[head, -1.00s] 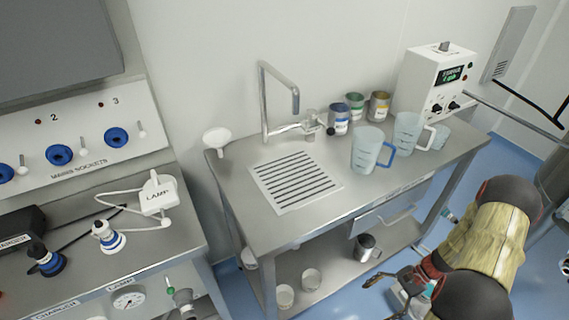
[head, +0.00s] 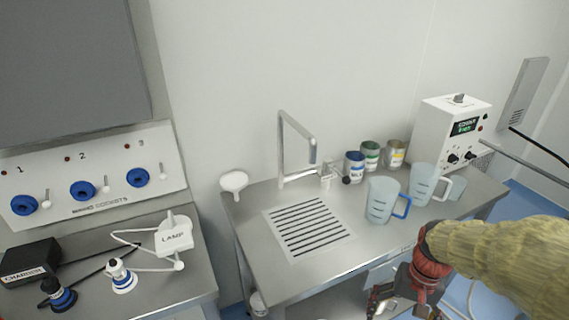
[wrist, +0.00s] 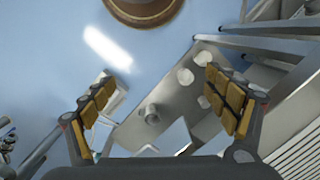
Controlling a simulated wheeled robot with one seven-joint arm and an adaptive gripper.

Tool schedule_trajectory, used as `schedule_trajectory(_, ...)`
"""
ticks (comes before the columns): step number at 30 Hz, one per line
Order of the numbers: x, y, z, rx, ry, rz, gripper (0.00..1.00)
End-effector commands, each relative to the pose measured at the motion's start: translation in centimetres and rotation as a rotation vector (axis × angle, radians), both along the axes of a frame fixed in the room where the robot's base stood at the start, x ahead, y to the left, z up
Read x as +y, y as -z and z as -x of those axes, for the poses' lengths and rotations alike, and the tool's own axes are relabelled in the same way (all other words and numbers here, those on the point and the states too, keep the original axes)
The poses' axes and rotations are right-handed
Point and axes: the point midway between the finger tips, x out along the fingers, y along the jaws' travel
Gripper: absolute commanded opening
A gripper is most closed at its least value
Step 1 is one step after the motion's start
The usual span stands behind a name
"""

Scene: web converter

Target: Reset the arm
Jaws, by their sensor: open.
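My gripper (head: 396,304) is at the bottom right of the head view, in front of the steel sink table (head: 318,268). In the wrist view my gripper (wrist: 160,100) has its two padded fingers spread wide apart, with nothing between them. It points down over the blue floor (wrist: 45,50) and the table's lower shelf. My arm comes in from the right edge of the head view, in a tan cover. Part of the gripper is cut off by the bottom edge of the head view.
A blue-handled jug (head: 382,200) and a white-handled jug (head: 424,184) stand on the table near my arm. Several cans, a tap (head: 297,150) and a white meter box (head: 452,135) stand behind. A lamp (head: 174,236) and charger (head: 30,262) lie on the left bench.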

Motion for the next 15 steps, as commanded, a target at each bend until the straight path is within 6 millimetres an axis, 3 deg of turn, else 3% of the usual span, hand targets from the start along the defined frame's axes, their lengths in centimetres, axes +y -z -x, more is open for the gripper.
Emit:
schedule_trajectory(3, 1.7, -3.3, 0.8, -0.081, -0.084, 0.058, 0.87)
schedule_trajectory(15, 7.7, -12.7, 3.4, -0.396, -0.306, 0.177, 0.87)
